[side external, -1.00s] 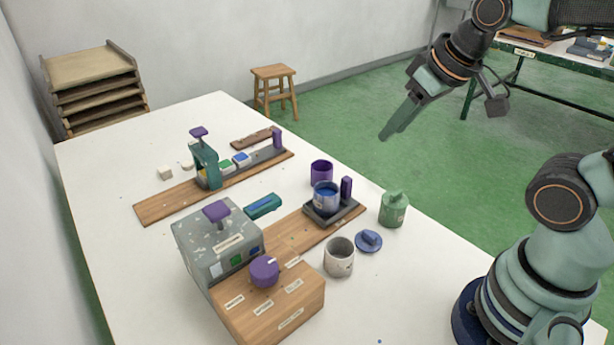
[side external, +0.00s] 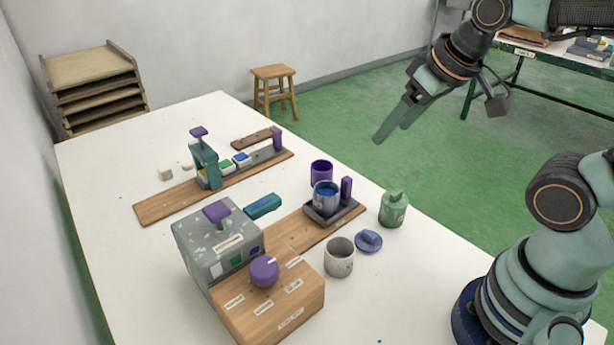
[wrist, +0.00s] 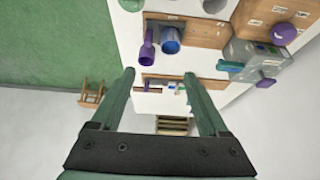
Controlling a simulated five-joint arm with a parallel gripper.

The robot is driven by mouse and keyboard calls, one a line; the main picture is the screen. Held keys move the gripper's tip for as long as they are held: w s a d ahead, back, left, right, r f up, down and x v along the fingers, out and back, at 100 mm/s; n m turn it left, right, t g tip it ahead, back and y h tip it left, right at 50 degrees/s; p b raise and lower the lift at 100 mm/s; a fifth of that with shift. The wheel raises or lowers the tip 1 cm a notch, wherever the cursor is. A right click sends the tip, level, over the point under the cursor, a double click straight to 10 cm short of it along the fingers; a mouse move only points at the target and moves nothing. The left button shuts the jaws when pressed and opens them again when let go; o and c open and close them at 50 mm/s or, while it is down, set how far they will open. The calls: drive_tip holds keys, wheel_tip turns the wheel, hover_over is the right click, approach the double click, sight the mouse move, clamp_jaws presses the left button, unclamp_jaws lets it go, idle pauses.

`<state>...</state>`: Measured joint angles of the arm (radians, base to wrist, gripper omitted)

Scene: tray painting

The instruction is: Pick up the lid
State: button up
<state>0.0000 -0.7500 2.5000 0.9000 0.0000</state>
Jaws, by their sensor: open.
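A blue lid (side external: 369,241) with a raised knob lies flat on the white table, between the pale open cup (side external: 339,258) and the green jar (side external: 393,209). My gripper (side external: 391,133) is open and empty, high above the table's right edge and well above and apart from the lid. In the wrist view, both fingers of my gripper (wrist: 160,76) stand wide apart with nothing between them. I cannot make out the lid in the wrist view.
A blue pot (side external: 326,195) sits on a dark stand with a purple post, beside a purple cup (side external: 321,173). A grey box with a wooden control panel (side external: 270,305) stands at the front. A stamping rig (side external: 207,160) is farther back. The table's right front is mostly clear.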

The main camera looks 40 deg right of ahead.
drive_tip(key=shift+f, duration=0.1)
drive_tip(key=n+g, duration=0.6)
drive_tip(key=n, duration=1.2)
approach(371, 232)
drive_tip(key=shift+s+f, duration=0.2)
drive_tip(key=shift+f, duration=4.3)
clamp_jaws()
